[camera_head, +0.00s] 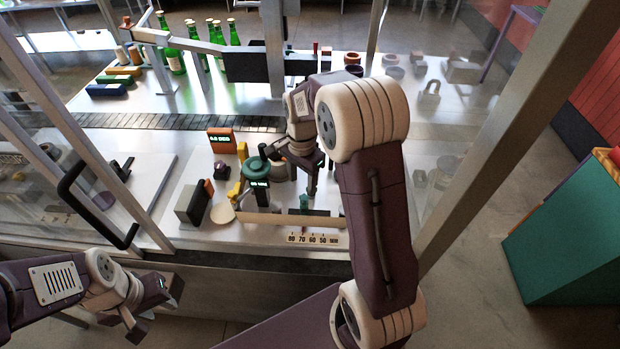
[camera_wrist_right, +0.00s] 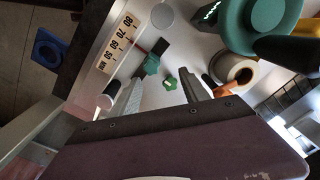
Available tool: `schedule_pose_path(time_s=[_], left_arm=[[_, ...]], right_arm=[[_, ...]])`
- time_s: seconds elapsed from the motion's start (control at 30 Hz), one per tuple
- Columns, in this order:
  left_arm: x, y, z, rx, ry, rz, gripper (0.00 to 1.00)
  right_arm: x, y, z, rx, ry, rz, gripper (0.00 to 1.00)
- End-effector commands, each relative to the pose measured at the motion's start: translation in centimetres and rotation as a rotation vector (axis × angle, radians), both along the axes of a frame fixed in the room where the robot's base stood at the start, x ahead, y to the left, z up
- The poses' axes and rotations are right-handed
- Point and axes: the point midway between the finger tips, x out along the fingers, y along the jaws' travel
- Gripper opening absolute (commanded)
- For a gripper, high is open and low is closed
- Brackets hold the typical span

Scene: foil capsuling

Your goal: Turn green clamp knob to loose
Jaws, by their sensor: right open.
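A smaller lobed green knob (camera_wrist_right: 171,84) lies between my right gripper's fingers in that view, with a gap on both sides. I cannot tell which is the clamp knob. One green knob (camera_head: 304,201) shows in the head view, just below my right gripper (camera_head: 311,186). My right gripper is open and empty; its fingers also show in the wrist view (camera_wrist_right: 160,97). My left gripper (camera_head: 152,308) hangs outside the enclosure, its fingers unclear.
A green round-topped device (camera_head: 257,168) with a lit display stands left of my right gripper. Green bottles (camera_head: 220,36) stand behind the conveyor (camera_head: 170,121). Metal posts frame the opening.

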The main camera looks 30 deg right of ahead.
Motion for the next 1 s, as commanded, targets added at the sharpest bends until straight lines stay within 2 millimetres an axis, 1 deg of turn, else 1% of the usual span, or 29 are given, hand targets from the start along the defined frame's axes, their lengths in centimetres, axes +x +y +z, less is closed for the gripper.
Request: schedule_pose_path(time_s=[0.03,0.1,0.2,0.23,0.37,0.47,0.57,0.7,0.8,0.9,1.0], left_arm=[[0.0,0.0,1.3,0.000,0.000,0.000,0.36],[0.0,0.0,2.2,0.000,0.000,0.000,0.36],[0.0,0.0,2.7,0.000,0.000,0.000,0.36],[0.0,0.0,2.7,0.000,0.000,0.000,0.36],[0.0,0.0,2.6,0.000,0.000,0.000,0.36],[0.0,0.0,2.9,0.000,0.000,0.000,0.36],[0.0,0.0,3.4,0.000,0.000,0.000,0.36],[0.0,0.0,4.3,0.000,0.000,0.000,0.36],[0.0,0.0,4.8,0.000,0.000,0.000,0.36],[0.0,0.0,5.0,0.000,0.000,0.000,0.36],[0.0,0.0,5.0,0.000,0.000,0.000,0.36]], right_arm=[[1.1,-1.2,0.8,0.002,0.010,-0.074,0.53],[2.3,-2.8,0.8,0.004,0.024,-0.169,0.53],[3.2,-4.4,0.5,0.005,0.036,-0.251,0.53],[3.4,-4.6,0.3,0.006,0.038,-0.262,0.53],[3.5,-4.8,0.0,0.005,0.039,-0.274,0.53],[3.4,-4.8,-0.8,0.005,0.043,-0.272,0.53],[3.3,-4.7,-2.6,0.006,0.045,-0.271,0.53],[3.4,-4.7,-5.5,0.006,0.043,-0.270,0.53],[3.4,-4.7,-7.3,0.005,0.042,-0.269,0.53],[3.4,-4.7,-8.4,0.005,0.039,-0.269,0.53],[3.4,-4.7,-8.9,0.005,0.038,-0.269,0.53]])
